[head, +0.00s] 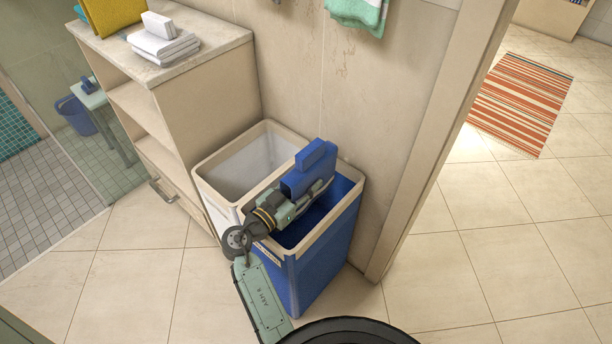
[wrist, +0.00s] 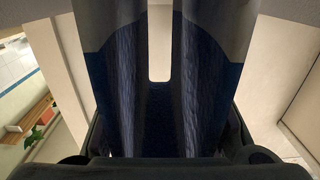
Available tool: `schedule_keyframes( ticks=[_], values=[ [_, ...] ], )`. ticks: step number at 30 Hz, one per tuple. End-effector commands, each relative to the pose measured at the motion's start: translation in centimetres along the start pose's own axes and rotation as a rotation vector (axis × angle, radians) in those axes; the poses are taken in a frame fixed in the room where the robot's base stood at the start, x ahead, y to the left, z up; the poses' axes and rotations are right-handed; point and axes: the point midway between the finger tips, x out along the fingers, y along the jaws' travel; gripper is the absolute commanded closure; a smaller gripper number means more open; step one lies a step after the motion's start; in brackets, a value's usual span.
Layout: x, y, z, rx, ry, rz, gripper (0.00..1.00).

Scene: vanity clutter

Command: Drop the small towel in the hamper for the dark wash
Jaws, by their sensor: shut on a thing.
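A small folded blue towel (head: 312,168) is held by my gripper (head: 306,196) above the dark blue right-hand compartment (head: 328,250) of the hamper. My gripper is shut on the towel. The towel sits around the height of the compartment's rim or a little over it and covers part of the opening. In the wrist view the towel (wrist: 160,118) fills the middle as dark blue folds. The hamper's white-lined left compartment (head: 238,172) stands beside the blue one and looks empty. The blue compartment's bottom is hidden by my arm and the towel.
A beige shelf unit (head: 208,98) stands left of the hamper, with folded white towels (head: 160,45) and a yellow towel (head: 112,12) on top. A door frame (head: 425,130) rises close on the hamper's right. A striped rug (head: 520,100) lies beyond on open tiled floor.

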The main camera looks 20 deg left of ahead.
Motion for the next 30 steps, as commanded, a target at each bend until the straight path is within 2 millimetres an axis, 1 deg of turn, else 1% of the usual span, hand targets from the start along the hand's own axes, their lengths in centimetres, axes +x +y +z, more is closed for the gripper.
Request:
schedule_keyframes(
  ticks=[1, 4, 12, 13, 23, 30],
  values=[
    [-0.01, -0.02, 0.40, 0.000, 0.001, -0.001, 0.93],
    [0.00, -0.01, 0.71, 0.001, 0.001, 0.000, 0.93],
    [0.01, 0.00, 0.80, 0.001, 0.001, 0.000, 0.93],
    [0.01, 0.00, 0.80, 0.001, 0.001, 0.000, 0.62],
    [0.01, 0.00, 0.81, 0.001, 0.000, 0.000, 0.40],
    [0.01, 0.01, 0.87, 0.001, 0.000, 0.000, 0.39]
  ],
)
